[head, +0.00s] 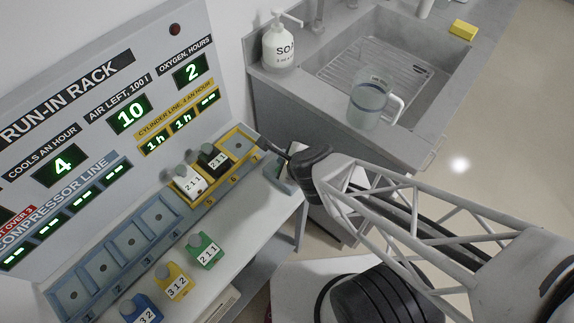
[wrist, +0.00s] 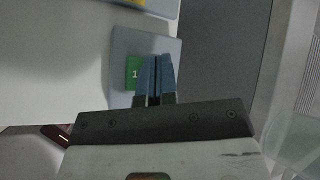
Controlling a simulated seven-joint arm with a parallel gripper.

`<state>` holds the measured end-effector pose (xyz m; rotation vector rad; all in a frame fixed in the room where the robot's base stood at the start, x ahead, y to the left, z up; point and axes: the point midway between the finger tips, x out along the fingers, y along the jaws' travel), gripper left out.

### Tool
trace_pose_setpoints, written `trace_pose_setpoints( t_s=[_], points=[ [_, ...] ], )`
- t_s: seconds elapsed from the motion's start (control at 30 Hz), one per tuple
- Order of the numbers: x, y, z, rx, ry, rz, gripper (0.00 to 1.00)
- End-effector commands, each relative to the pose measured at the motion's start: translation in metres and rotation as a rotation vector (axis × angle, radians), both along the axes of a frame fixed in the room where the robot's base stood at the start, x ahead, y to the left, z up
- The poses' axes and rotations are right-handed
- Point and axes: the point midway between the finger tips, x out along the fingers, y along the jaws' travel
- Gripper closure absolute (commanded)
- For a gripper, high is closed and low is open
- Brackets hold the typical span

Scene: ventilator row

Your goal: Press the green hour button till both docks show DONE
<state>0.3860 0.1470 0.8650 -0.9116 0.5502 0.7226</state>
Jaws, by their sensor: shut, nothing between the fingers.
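The green hour button (wrist: 132,73) shows in the wrist view, marked with a "1" and partly hidden by my fingers. It sits on a grey-blue box (wrist: 172,50), whose edge also shows in the head view (head: 284,182). My gripper (wrist: 154,58) is shut and empty, over the box and the button's right side; I cannot tell if it touches. It is also in the head view (head: 264,143). A white unit (head: 190,184) and a black unit (head: 214,158) sit in two yellow docks. The cylinder line display (head: 181,122) reads 1h, 1h and dashes; neither reads DONE.
The third yellow dock (head: 240,144) and the blue docks (head: 131,242) are empty. Green (head: 205,250), yellow (head: 173,282) and blue (head: 141,310) units stand on the bench. Panel counters read cools 4, air 10, oxygen 2. A sink (head: 420,80) and jug (head: 369,103) lie beyond.

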Motion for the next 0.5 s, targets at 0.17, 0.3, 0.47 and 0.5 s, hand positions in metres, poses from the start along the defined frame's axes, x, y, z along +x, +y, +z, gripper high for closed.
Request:
trace_pose_setpoints(
  t_s=[0.17, 0.3, 0.47, 0.5],
  points=[
    [0.000, 0.000, 0.002, 0.000, 0.000, 0.000, 1.00],
    [0.000, 0.000, 0.010, 0.000, 0.000, 0.000, 1.00],
    [0.000, 0.000, 0.020, 0.000, 0.000, 0.000, 1.00],
    [0.000, 0.000, 0.023, 0.000, 0.001, 0.001, 1.00]
  ],
)
